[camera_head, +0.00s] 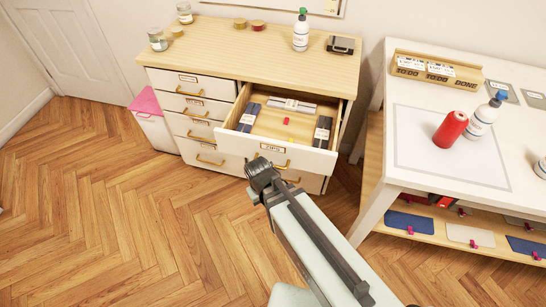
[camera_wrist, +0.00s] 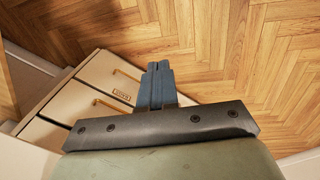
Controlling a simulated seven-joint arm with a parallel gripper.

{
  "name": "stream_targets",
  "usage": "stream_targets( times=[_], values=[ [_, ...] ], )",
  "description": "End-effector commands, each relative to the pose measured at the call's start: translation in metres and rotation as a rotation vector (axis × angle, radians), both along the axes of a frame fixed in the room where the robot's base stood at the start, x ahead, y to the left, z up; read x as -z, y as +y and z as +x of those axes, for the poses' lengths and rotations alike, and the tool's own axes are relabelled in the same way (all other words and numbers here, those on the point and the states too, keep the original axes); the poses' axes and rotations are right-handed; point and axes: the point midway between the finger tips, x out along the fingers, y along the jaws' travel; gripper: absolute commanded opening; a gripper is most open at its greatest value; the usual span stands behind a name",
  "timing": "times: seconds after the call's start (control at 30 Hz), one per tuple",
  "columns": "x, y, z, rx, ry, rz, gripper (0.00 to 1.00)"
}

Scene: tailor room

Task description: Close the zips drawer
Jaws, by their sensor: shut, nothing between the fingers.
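The zips drawer (camera_head: 230,142) is the top right drawer of the wooden-topped dresser in the head view. It is pulled well out, with a label and a brass handle on its white front. Dark and pale packets and a small red item lie inside it. My gripper (camera_head: 259,166) is shut and empty, in front of and below the drawer front's middle in the picture. I cannot tell whether it touches the front. In the wrist view, the shut fingers (camera_wrist: 158,72) point over the floor, with drawer fronts at the left.
Other dresser drawers (camera_head: 196,107) at the left are shut. A pink-lidded bin (camera_head: 151,118) stands at the left. The wooden floor (camera_head: 130,220) in front is clear.

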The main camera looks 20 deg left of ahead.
Motion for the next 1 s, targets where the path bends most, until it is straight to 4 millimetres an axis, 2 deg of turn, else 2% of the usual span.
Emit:
stream_targets(
  times=[0.03,0.2,0.37,0.5,0.6,0.7,1.0],
  values=[
    [-0.015,0.015,0.002,-0.022,-0.028,0.009,0.0],
    [-0.061,0.053,0.005,-0.037,-0.115,0.024,0.0],
    [-0.107,0.081,0.007,0.025,-0.204,0.043,0.0],
    [-0.15,0.096,0.014,0.176,-0.294,0.067,0.0],
    [-0.176,0.093,0.024,0.359,-0.363,0.084,0.0],
    [-0.19,0.086,0.033,0.545,-0.419,0.096,0.0],
    [-0.201,0.061,0.044,1.093,-0.576,0.148,0.0]
  ],
)
